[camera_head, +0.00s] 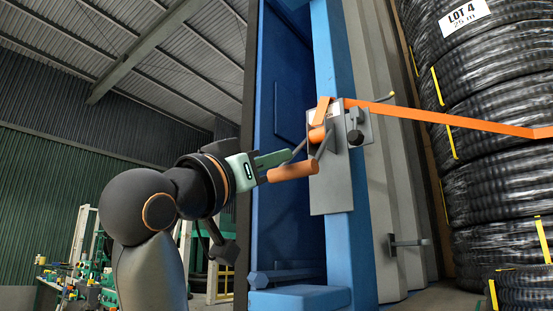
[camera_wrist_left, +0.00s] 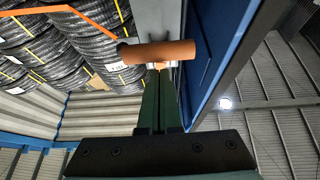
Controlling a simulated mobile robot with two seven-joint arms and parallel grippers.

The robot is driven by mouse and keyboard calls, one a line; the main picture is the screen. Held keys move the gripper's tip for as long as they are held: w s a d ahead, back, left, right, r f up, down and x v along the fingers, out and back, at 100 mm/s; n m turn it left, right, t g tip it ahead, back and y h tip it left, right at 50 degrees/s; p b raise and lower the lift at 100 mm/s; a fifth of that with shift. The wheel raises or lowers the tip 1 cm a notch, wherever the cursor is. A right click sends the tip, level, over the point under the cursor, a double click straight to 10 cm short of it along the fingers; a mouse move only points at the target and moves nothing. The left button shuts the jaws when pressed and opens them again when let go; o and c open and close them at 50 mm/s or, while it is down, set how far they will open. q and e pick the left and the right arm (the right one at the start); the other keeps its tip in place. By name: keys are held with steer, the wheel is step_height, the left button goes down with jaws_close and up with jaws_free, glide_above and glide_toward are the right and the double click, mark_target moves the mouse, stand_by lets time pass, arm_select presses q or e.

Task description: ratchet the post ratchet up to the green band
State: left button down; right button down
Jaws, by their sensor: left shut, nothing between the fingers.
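The post ratchet (camera_head: 330,185) is a grey plate with a mechanism on the blue post (camera_head: 338,240). Its lever carries a thick orange grip (camera_head: 292,171), which sticks out toward the left. My left gripper (camera_head: 288,158) is shut and empty, its green fingertips close to that grip. In the left wrist view the shut fingers (camera_wrist_left: 160,72) point at the orange grip (camera_wrist_left: 158,52), which lies crosswise just beyond the tips. I cannot tell whether they touch. I cannot make out a green band on the ratchet. My right gripper is not in view.
An orange strap (camera_head: 450,120) runs from the ratchet to the right across stacked black hose coils (camera_head: 497,100) with a LOT 4 label. A blue beam end (camera_head: 298,298) and a grey bracket (camera_head: 408,243) stick out low down. Open room lies to the left.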

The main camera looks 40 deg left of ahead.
arm_select(q)
steer(key=shift+w+f, duration=0.1)
steer(key=shift+f, duration=0.05)
steer(key=shift+f, duration=0.1)
steer(key=shift+w+f+t+b, duration=0.3)
steer(key=shift+f+t+b, duration=0.1)
steer(key=shift+b, duration=0.25)
